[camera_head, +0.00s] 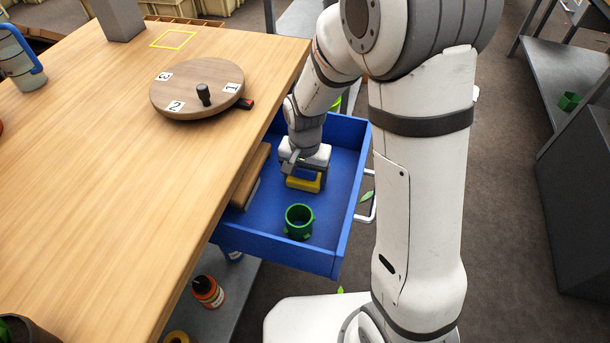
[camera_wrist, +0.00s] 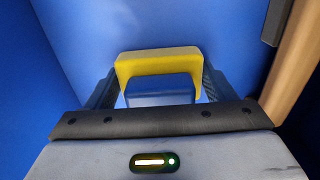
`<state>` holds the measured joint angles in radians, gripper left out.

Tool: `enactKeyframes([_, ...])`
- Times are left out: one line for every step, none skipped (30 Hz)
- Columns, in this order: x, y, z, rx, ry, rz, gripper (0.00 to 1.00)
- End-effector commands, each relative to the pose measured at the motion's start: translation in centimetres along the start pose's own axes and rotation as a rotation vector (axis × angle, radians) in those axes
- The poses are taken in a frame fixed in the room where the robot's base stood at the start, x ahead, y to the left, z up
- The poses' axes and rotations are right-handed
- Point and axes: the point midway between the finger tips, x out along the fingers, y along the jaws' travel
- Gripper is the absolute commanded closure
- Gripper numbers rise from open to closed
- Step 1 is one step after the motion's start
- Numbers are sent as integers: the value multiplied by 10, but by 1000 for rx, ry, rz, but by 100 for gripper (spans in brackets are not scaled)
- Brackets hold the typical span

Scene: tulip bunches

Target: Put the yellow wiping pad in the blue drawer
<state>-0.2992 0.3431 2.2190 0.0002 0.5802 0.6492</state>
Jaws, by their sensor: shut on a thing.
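The yellow wiping pad (camera_head: 303,183) is inside the open blue drawer (camera_head: 342,180), toward its far end, below my gripper (camera_head: 304,172). In the wrist view the pad (camera_wrist: 158,62) shows as a yellow block with a blue part (camera_wrist: 162,90) between the two fingers. My gripper (camera_wrist: 160,88) is shut on it. The blue drawer surface (camera_wrist: 225,30) fills the background there. I cannot tell whether the pad touches the drawer floor.
A green cup-like holder (camera_head: 298,221) stands in the near part of the drawer. The wooden table (camera_head: 110,150) edge runs along the drawer's left side. A round numbered board (camera_head: 190,90) is on the table. An orange-labelled bottle (camera_head: 208,291) stands on a lower shelf.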

Motion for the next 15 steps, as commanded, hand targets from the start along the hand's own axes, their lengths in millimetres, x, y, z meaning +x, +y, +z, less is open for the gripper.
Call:
enactKeyframes([0, 0, 0, 0, 0, 0, 45])
enactKeyframes([0, 0, 0, 0, 0, 0, 45])
enactKeyframes([1, 0, 0, 0, 0, 0, 45])
enactKeyframes([2, 0, 0, 0, 0, 0, 45])
enactKeyframes([3, 0, 0, -1, 0, 0, 45])
enactKeyframes([4, 0, 0, -1, 0, 0, 45])
enactKeyframes([3, 0, 0, -1, 0, 0, 21])
enactKeyframes([3, 0, 0, -1, 0, 0, 19])
enactKeyframes([3, 0, 0, -1, 0, 0, 15])
enactKeyframes([3, 0, 0, -1, 0, 0, 13])
enactKeyframes([3, 0, 0, -1, 0, 0, 10])
enactKeyframes([2, 0, 0, -1, 0, 0, 7])
enactKeyframes([2, 0, 0, -1, 0, 0, 5])
enactKeyframes([2, 0, 0, -1, 0, 0, 2])
enactKeyframes([2, 0, 0, -1, 0, 0, 2])
